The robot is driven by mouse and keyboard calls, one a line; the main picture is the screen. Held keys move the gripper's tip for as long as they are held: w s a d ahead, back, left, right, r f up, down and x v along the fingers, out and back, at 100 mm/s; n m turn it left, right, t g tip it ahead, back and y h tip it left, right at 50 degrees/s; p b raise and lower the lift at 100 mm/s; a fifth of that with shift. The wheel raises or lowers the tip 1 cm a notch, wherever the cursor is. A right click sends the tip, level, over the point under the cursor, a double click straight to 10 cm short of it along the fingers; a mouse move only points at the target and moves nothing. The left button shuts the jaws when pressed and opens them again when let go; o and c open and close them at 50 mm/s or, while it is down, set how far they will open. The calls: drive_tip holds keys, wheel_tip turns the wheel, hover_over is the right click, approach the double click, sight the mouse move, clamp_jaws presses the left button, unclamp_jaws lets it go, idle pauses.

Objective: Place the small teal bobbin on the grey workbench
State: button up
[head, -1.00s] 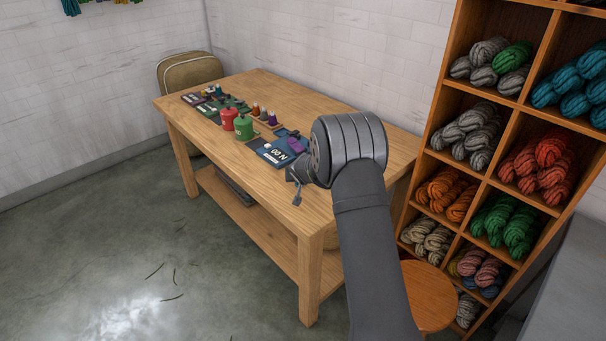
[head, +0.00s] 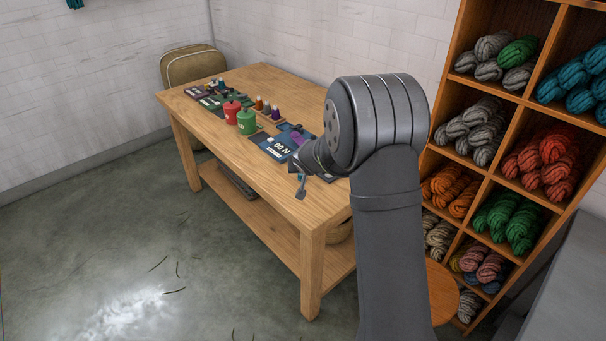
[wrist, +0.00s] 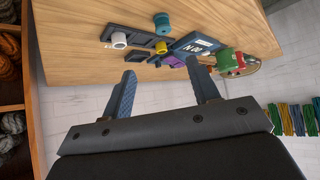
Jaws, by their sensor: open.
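In the wrist view, a small teal-blue bobbin (wrist: 162,20) stands among the items on the wooden table (wrist: 85,45), beyond my fingertips. I cannot pick it out surely in the head view. My gripper (wrist: 161,68) is open, with its two blue fingers apart and nothing between them. In the head view, only a bit of the gripper (head: 301,185) shows past my arm, over the table's near front edge. A plain grey surface (head: 565,270) at the right edge of the head view may be the grey workbench; only part of it shows.
The wooden table (head: 245,187) carries a red canister (head: 231,113), a green canister (head: 247,123), several spools and a blue box marked N 00 (head: 279,148). A shelf of wool skeins (head: 505,150) stands at right. A round stool (head: 442,292) is below it. Floor at left is open.

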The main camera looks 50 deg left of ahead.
approach(302, 175)
drive_tip(key=w+a+f, duration=0.1)
drive_tip(key=a, duration=0.1)
drive_tip(key=w+a+f, duration=0.2)
drive_tip(key=shift+w+a, duration=0.1)
drive_tip(key=shift+x, duration=2.7)
drive_tip(key=shift+f, duration=0.2)
drive_tip(key=shift+d, duration=0.25)
drive_tip(key=c, duration=1.1)
drive_tip(key=shift+r, duration=0.15)
